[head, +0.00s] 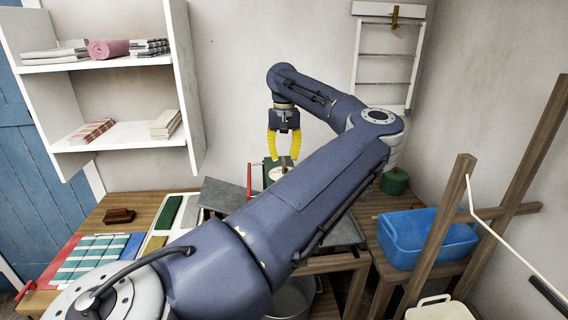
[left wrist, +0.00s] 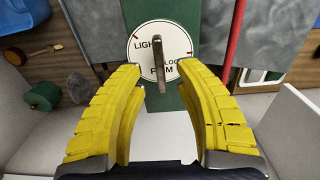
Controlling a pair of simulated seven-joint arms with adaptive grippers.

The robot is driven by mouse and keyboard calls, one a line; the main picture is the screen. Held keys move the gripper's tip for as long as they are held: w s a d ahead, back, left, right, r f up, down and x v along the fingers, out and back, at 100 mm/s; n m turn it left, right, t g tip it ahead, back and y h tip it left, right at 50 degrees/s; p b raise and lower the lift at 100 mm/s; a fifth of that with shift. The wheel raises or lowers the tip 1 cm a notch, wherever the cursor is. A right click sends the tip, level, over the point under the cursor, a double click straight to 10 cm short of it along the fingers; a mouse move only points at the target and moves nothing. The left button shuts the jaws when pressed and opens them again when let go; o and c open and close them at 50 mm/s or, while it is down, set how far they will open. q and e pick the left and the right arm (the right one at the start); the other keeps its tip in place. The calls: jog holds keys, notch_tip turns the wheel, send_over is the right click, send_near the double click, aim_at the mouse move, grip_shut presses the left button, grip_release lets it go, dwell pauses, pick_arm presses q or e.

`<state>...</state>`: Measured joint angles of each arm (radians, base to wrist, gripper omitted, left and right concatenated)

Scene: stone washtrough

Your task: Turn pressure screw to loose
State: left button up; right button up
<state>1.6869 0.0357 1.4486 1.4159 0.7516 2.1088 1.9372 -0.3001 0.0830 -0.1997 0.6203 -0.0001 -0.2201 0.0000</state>
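The pressure screw (left wrist: 157,62) shows in the left wrist view as a grey bar handle in front of a round white dial (left wrist: 180,42) on a green panel. The dial reads "LIGH..." on the left, "...LOO..." on the right, partly covered, and "F...M" below. The bar stands nearly upright in the picture, between the left and right words. My left gripper (left wrist: 154,70) is open, its yellow fingers on either side of the bar with gaps to both. In the head view my left gripper (head: 284,158) hangs over the dial (head: 278,172). My right gripper is out of view.
A red lever (head: 249,180) stands left of the dial. Grey boards (head: 222,194) flank the green frame. A blue tub (head: 420,238) and a green pot (head: 394,181) are to the right. White shelves (head: 128,134) hang at the left. My arm hides much of the bench.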

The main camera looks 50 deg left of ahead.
aim_at(284, 161)
pick_arm(q)
jog(key=shift+f, duration=1.6)
jog(key=shift+o, duration=0.2)
grip_shut()
